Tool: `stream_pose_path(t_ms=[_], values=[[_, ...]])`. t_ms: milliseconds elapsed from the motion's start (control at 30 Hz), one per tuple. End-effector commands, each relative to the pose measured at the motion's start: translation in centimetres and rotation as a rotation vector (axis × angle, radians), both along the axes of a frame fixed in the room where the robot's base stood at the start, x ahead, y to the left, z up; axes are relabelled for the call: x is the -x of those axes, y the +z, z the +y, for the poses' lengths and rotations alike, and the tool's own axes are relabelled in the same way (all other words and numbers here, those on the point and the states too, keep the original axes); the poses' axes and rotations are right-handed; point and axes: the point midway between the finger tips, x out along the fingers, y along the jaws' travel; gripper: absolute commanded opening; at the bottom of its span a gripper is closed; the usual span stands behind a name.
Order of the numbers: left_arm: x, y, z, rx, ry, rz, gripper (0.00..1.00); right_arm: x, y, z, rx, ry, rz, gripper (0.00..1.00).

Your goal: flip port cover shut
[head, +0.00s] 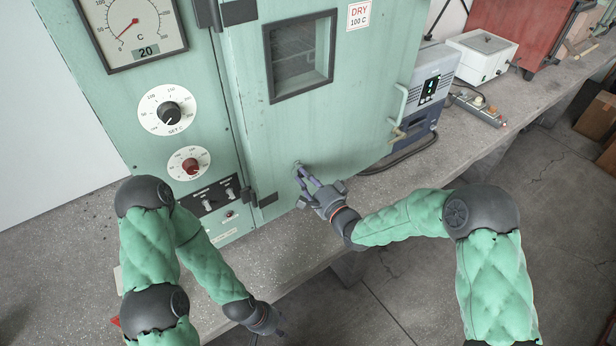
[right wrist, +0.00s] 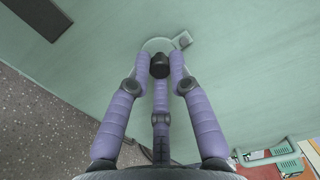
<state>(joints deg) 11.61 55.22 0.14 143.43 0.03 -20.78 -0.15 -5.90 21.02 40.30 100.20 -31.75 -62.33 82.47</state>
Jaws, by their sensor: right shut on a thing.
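The port cover shows in the right wrist view as a pale round disc (right wrist: 158,46) against the green oven door, with a dark knob (right wrist: 159,66) standing out from it. A small grey tab (right wrist: 182,40) sits at its upper right edge. My right gripper (head: 302,172) is at the lower part of the oven door (head: 350,120) in the head view. In the right wrist view its purple fingers (right wrist: 160,75) are closed around the knob. The fingers hide part of the disc. My left gripper (head: 278,330) hangs low near the bench front, away from the cover; its jaw opening is unclear.
The oven control panel (head: 180,125) with dials stands left of the door. A door handle (head: 398,108) is at its right edge. A blue-grey device (head: 428,90), a white box (head: 482,58) and a power strip (head: 480,108) stand further right.

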Motion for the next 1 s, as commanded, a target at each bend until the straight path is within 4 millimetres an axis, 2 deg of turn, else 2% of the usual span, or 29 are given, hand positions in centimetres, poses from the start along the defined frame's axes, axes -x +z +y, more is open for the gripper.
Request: stream_pose_path(t_ms=[333, 900, 933, 1000], values=[[0.0, 0.09, 0.0, 0.0, 0.0, 0.0, 0.4, 0.36, -0.2, 0.41, -0.121, 0.001, 0.093, 0.0], [0.0, 0.09, 0.0, 0.0, 0.0, 0.0, 0.4, 0.46, -0.21, 0.55, -0.146, 0.003, 0.111, 0.0], [0.0, 0.09, 0.0, 0.0, 0.0, 0.0, 0.4, 0.46, -0.21, 0.55, -0.145, 0.003, 0.11, 0.27], [0.0, 0.09, 0.0, 0.0, 0.0, 0.0, 0.4, 0.44, -0.21, 0.54, -0.145, 0.003, 0.11, 0.45]])
